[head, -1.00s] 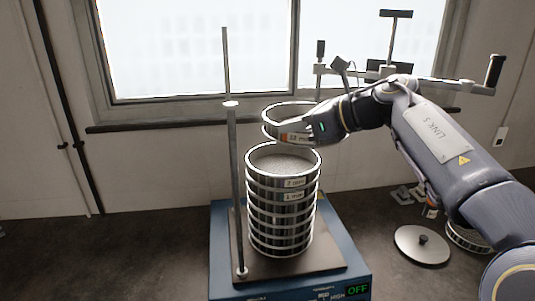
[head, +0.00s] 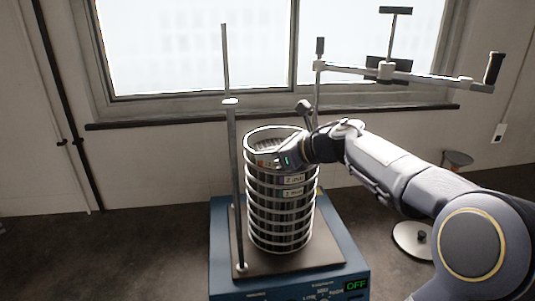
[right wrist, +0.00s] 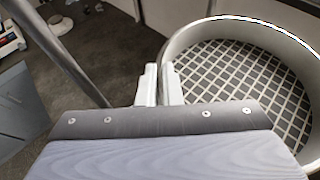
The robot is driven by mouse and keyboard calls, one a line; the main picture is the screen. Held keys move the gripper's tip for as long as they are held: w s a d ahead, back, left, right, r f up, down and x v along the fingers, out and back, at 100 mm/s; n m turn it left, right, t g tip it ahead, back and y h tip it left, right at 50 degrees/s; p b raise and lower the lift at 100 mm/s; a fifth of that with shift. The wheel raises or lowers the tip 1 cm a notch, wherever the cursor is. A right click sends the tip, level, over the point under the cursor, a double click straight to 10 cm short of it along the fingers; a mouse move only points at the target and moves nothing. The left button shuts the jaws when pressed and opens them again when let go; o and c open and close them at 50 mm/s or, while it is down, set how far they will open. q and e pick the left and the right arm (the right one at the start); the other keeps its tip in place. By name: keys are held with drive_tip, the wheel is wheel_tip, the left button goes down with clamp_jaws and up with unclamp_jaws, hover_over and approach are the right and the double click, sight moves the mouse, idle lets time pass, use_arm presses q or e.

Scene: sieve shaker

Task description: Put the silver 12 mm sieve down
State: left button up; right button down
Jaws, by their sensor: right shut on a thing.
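The silver 12 mm sieve (head: 250,141) is at the top of the sieve stack (head: 280,215), roughly in line with it. I cannot tell whether it touches the sieve below or hangs just above. My right gripper (head: 283,160) is shut on the near right side of its wall. In the right wrist view, the fingers (right wrist: 159,84) pinch the wall of the sieve (right wrist: 183,40), and its coarse square mesh is bare with dark grey below. The stack stands upright on the blue shaker (head: 222,262). My left gripper is not in view.
Upright rods (head: 233,185) rise beside the stack, one close on its left. A bar with handles (head: 430,78) spans the upper right. The display reads OFF.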

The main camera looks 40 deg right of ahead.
drive_tip(key=c, duration=1.6)
unclamp_jaws()
